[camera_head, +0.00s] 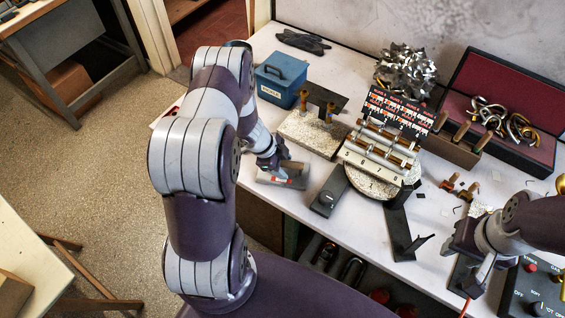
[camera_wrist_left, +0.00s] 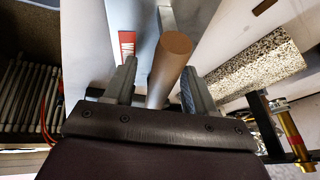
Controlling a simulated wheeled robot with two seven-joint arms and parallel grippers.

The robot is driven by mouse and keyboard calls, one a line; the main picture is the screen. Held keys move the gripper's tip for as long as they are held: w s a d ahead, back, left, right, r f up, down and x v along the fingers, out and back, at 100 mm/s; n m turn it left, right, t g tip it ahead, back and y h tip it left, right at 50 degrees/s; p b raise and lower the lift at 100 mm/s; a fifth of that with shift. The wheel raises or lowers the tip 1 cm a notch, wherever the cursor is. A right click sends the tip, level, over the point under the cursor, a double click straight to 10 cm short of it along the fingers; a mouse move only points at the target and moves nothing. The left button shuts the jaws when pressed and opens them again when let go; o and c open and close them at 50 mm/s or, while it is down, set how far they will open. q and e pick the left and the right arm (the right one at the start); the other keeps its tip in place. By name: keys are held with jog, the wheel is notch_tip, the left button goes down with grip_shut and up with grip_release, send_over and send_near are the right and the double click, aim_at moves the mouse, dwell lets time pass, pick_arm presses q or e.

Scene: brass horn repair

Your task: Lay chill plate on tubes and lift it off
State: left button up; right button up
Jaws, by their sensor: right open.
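The chill plate (camera_head: 284,177) appears to be the flat grey block with a red label near the table's front edge. In the left wrist view, its red label (camera_wrist_left: 127,44) and a brown round handle (camera_wrist_left: 170,60) show. My left gripper (camera_head: 275,160) is over the block. In its wrist view (camera_wrist_left: 158,85) the fingers stand open on either side of the handle, with a gap at the left finger. Brass tubes (camera_head: 389,142) lie across a numbered light fixture on a round turntable (camera_head: 366,186). My right gripper (camera_head: 468,268) is open and empty at the right.
A blue box (camera_head: 281,80) and a speckled slab (camera_head: 312,134) with brass posts stand behind the left gripper. A dark box (camera_head: 326,190) with a knob and a black bracket (camera_head: 402,230) stand near the front edge. A lined case (camera_head: 505,90) is at the back right.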

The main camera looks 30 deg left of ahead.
pick_arm(q)
jog(key=shift+r, duration=0.1)
jog(key=shift+a+r, duration=0.1)
jog(key=shift+r, duration=0.2)
jog(key=p+v, duration=0.2)
jog(key=v, duration=0.9)
jog(key=w+d+r+n+t+y, duration=0.1)
jog(key=w+r+n+t+y, duration=0.1)
jog(key=w+r+n+y, duration=0.45)
jog(key=s+d+r+n+g+h, duration=0.1)
jog(key=s+d+r+n+g, duration=0.1)
jog(key=s, duration=0.6)
jog(key=s+d+r+n+g+h, duration=0.1)
jog(key=s+d+r+n, duration=0.3)
jog(key=s+d, duration=0.5)
jog(key=shift+n+g+h, duration=0.35)
jog(key=shift+n+g, duration=0.15)
jog(key=shift+n, duration=0.55)
